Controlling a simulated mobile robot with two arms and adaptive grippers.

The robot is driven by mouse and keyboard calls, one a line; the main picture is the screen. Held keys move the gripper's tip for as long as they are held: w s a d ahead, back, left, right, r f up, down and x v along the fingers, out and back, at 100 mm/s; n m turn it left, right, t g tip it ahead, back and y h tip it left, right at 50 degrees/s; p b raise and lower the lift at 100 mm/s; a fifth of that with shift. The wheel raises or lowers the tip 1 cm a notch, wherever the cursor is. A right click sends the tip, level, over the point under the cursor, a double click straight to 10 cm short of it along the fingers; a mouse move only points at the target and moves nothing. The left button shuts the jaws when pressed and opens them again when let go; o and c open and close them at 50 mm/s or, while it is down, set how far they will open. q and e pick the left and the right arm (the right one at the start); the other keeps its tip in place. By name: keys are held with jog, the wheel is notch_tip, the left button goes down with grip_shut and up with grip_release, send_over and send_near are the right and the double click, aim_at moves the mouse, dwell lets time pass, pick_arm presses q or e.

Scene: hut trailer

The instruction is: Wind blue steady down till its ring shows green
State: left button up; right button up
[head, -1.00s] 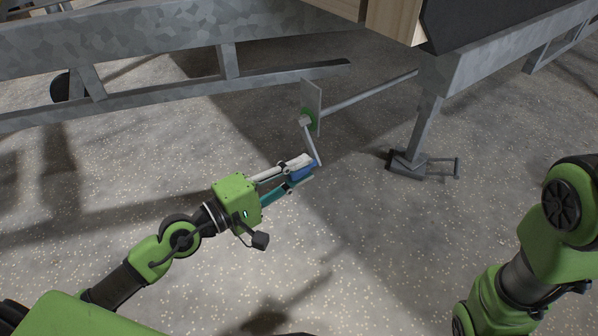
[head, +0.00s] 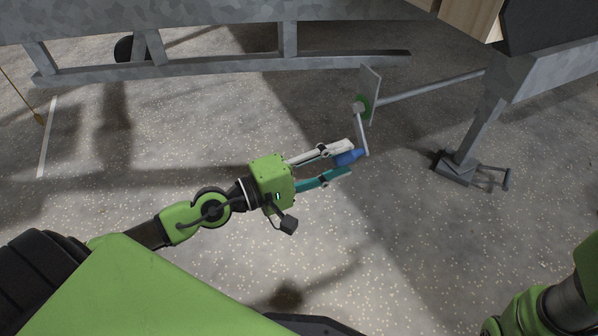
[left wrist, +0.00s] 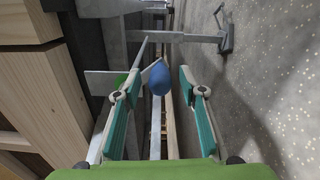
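The blue handle (head: 347,157) sits at the lower end of a grey crank arm (head: 362,132). A green ring (head: 361,106) shows where the crank meets a square plate (head: 371,88); part of it shows in the left wrist view (left wrist: 121,80). A grey rod runs from there to the steady's leg (head: 478,130), whose foot (head: 454,168) is at the floor; I cannot tell if it touches. My left gripper (head: 349,158) is open, its fingers on either side of the handle (left wrist: 160,79) with gaps visible in the left wrist view. My right gripper is out of view.
The galvanised trailer frame (head: 190,30) spans the top of the head view. Wooden boards (left wrist: 40,85) are close at the left in the left wrist view. The speckled floor (head: 130,150) around my left arm is clear. My right arm is at lower right.

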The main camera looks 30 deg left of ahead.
pick_arm(q)
jog(key=v, duration=1)
jog(key=shift+a, duration=0.1)
dwell(0.6)
